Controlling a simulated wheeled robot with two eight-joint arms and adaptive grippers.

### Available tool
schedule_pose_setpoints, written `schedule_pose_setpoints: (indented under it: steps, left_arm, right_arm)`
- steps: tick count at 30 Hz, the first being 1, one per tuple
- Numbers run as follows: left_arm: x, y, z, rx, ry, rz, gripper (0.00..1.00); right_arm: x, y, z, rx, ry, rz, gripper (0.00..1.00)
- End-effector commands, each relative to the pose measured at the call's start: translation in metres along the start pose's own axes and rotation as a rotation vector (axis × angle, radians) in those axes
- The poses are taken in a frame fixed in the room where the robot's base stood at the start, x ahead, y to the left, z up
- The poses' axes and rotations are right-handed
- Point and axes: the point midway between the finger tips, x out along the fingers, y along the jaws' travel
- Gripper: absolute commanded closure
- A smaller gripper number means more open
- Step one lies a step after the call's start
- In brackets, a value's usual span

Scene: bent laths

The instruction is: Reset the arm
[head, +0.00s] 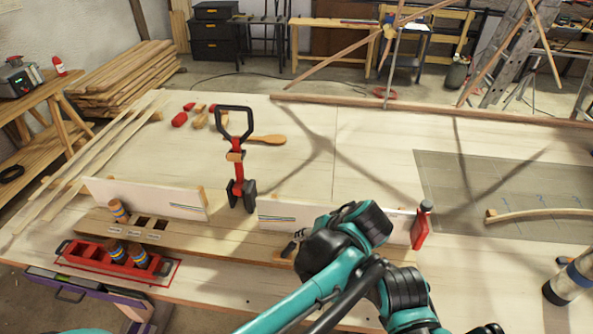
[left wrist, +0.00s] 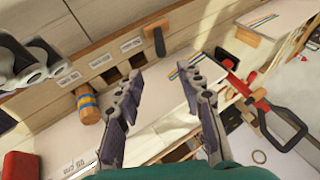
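My left gripper (left wrist: 150,60) is open in the left wrist view, with nothing between its fingers. Its fingers spread above a wooden rack (left wrist: 62,100) with dark slots and paper labels. A wooden peg with blue and yellow bands (left wrist: 88,103) stands at the rack on the left of the fingers. In the head view a teal and black arm of mine (head: 330,262) crosses the rack (head: 235,240) at the centre, and I cannot make out its fingertips. My right gripper cannot be identified in either view.
A red clamp (head: 238,170) stands upright between two white panels (head: 150,197) (head: 340,222); it also shows in the left wrist view (left wrist: 258,98). A curved lath (head: 540,213) lies on a grey mat (head: 450,180).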

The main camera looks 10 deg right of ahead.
Motion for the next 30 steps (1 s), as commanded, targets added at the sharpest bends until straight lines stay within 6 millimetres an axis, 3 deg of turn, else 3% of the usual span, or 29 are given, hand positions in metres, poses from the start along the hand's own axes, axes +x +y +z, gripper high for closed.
schedule_pose_setpoints:
  steps: [4, 8, 12, 18, 24, 30]
  left_arm:
    - [0.002, -0.005, 0.002, -0.005, -0.003, 0.005, 0.62]
    - [0.014, -0.039, 0.016, -0.036, -0.021, 0.044, 0.62]
    - [0.034, -0.097, 0.056, -0.110, -0.032, 0.130, 0.62]
    - [0.057, -0.158, 0.127, -0.256, 0.023, 0.237, 0.62]
    - [0.072, -0.184, 0.179, -0.388, 0.113, 0.269, 0.62]
    - [0.077, -0.192, 0.198, -0.442, 0.162, 0.268, 0.62]
  right_arm:
    - [0.001, 0.000, 0.000, 0.000, 0.000, 0.000, 0.43]
    - [0.004, 0.000, 0.003, 0.000, 0.000, 0.000, 0.43]
    - [0.012, 0.000, 0.008, 0.000, 0.000, 0.000, 0.43]
    - [0.022, 0.000, 0.016, 0.000, 0.000, 0.000, 0.43]
    - [0.029, 0.000, 0.021, 0.000, 0.000, 0.000, 0.43]
    - [0.031, 0.000, 0.022, 0.000, 0.000, 0.000, 0.43]
